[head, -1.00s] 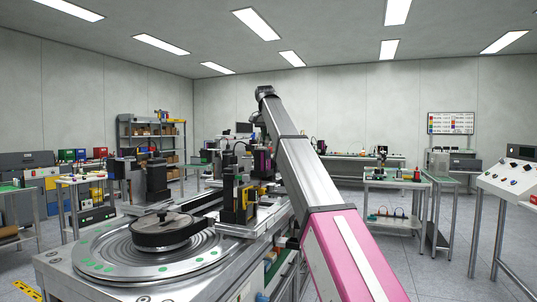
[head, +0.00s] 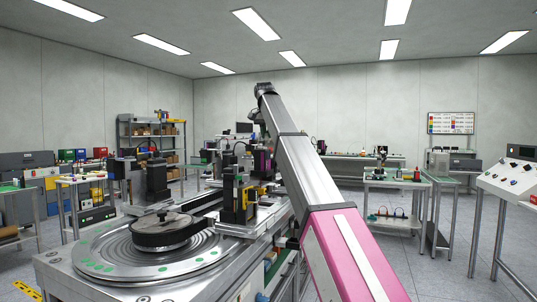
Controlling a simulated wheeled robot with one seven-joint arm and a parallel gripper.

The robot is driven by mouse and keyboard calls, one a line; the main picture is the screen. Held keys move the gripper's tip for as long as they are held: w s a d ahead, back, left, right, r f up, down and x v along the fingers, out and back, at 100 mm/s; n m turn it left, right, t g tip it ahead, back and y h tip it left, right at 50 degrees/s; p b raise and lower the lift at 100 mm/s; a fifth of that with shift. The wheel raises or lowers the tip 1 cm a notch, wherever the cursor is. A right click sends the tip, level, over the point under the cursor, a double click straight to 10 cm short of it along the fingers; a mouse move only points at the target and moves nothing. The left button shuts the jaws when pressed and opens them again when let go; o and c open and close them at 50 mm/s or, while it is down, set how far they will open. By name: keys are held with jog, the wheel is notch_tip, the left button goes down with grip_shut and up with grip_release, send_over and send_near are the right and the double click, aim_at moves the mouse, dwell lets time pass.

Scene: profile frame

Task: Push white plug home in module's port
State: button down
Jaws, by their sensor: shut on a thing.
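My arm (head: 306,170) reaches from the lower right up and away over the workbench. Its far joint (head: 264,89) is the highest part, and a short dark link hangs below it. I cannot make out my gripper's fingers; that end is small and lies behind the arm and the bench fixtures. The white plug and the module's port cannot be made out either. A dark fixture with yellow parts (head: 238,198) stands on the bench left of my arm.
A round metal turntable (head: 110,258) with green dots fills the bench's near end, bearing a dark disc (head: 160,233). A black upright unit (head: 156,180) stands behind it. A control console (head: 510,180) is at the right. Grey floor lies open between.

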jog(key=shift+s+a, duration=0.3)
jog(key=shift+s, duration=0.75)
jog(key=shift+s+a, duration=0.35)
jog(key=shift+s, duration=0.75)
jog(key=shift+s+a, duration=0.3)
jog(key=shift+s, duration=0.75)
jog(key=shift+f, duration=1.1)
dwell(0.5)
jog(key=c, duration=0.9)
grip_release()
jog(key=shift+c, duration=0.2)
